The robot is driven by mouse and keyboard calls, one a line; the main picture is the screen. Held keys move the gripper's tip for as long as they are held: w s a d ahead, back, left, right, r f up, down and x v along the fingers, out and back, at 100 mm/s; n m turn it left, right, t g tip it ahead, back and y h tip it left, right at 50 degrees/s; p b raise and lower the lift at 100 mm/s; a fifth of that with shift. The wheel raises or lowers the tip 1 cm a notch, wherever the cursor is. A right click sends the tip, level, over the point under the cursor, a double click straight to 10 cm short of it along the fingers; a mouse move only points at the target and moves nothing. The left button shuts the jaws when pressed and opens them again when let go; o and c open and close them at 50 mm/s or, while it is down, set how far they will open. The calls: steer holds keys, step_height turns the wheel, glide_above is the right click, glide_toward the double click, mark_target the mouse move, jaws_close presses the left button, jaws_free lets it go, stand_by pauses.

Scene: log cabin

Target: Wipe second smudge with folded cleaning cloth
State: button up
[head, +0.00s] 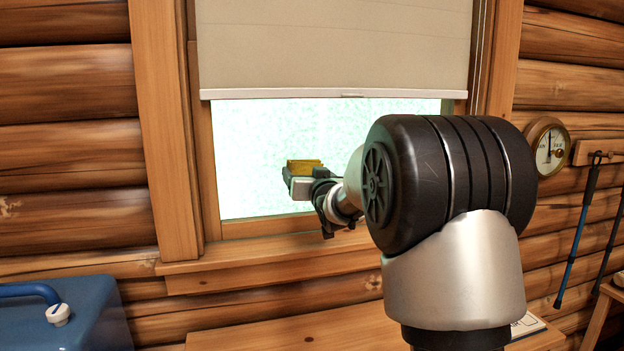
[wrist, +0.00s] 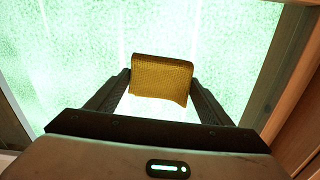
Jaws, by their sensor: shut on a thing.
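The folded cleaning cloth (wrist: 161,79) is yellow-brown with a woven texture. My gripper (wrist: 160,92) is shut on it, one finger at each side, in the wrist view. In the head view the cloth (head: 304,166) shows at the end of my gripper (head: 298,178), in front of the lower window pane (head: 260,135). The pane is bright, pale green and speckled. I cannot tell whether the cloth touches the glass. No distinct smudge can be made out on the pane; my arm hides its lower right part.
A beige roller blind (head: 335,45) covers the upper window. A wooden sill (head: 270,250) runs below, with a wooden surface (head: 290,332) beneath it. A blue container (head: 95,310) stands at lower left. A round gauge (head: 547,148) and trekking poles (head: 578,235) hang at right.

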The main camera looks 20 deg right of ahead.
steer(key=shift+a+b, duration=2.25)
steer(key=shift+a, duration=1.35)
steer(key=shift+s+d+f, duration=0.1)
steer(key=shift+s, duration=0.05)
steer(key=shift+s+b, duration=0.25)
steer(key=shift+b, duration=0.15)
steer(key=shift+s+b, duration=1.4)
steer(key=shift+s, duration=1.25)
